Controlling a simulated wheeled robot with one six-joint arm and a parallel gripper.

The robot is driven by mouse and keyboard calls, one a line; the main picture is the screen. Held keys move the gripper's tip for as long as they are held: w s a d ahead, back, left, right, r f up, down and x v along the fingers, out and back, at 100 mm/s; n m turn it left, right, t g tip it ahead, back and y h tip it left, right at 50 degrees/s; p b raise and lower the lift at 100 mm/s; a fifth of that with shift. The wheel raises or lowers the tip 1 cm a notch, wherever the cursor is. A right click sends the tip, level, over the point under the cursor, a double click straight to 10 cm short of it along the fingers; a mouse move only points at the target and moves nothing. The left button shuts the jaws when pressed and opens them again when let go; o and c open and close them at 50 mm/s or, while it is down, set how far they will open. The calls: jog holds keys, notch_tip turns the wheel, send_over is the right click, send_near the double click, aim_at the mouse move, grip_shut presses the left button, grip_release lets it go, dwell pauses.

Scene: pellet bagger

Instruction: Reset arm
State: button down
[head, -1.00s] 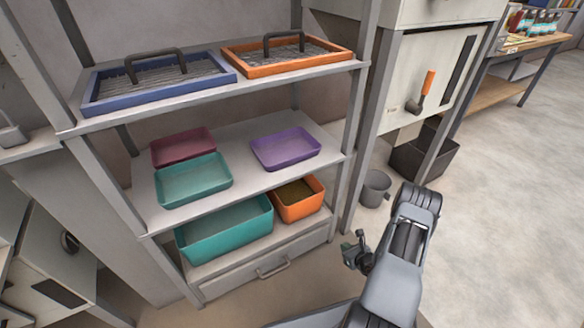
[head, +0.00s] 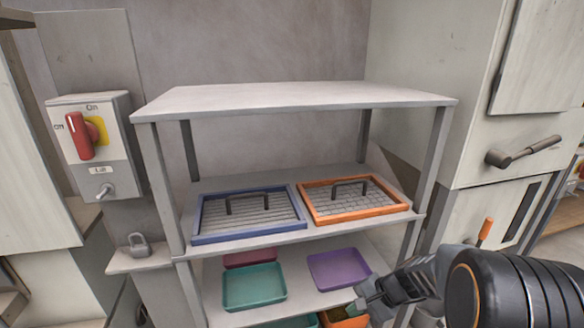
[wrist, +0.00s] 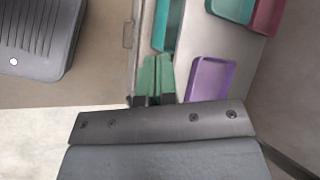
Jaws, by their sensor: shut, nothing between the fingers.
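My arm reaches in from the lower right of the head view. My gripper (head: 362,300) is in front of the rack's lower right part, overlapping the orange bin in the picture. In the wrist view its green fingers (wrist: 155,76) lie close together, shut and empty. Beyond them are a purple tray (wrist: 211,80) and a teal bin (wrist: 168,25). I cannot tell how far the fingertips are from the rack.
A grey rack (head: 290,97) holds blue-framed (head: 248,236) and orange-framed (head: 355,213) screens with handles. Below are maroon, teal (head: 254,287) and purple (head: 340,268) trays. A red-handled switch box (head: 92,140) and padlock (head: 138,244) are at left, cabinets at right.

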jog(key=s+r+n+t+h+p, duration=0.1)
jog(key=s+r+n+h+p, duration=0.2)
jog(key=r, duration=0.8)
jog(key=s+r+n+t+h+p, duration=0.1)
jog(key=s+r+n+h+p, duration=0.3)
jog(key=r, duration=0.8)
jog(key=s+n+p, duration=0.2)
jog(key=n+p, duration=0.1)
jog(key=shift+s+d+h, duration=0.25)
jog(key=shift+s+h, duration=0.05)
jog(key=shift+s, duration=0.1)
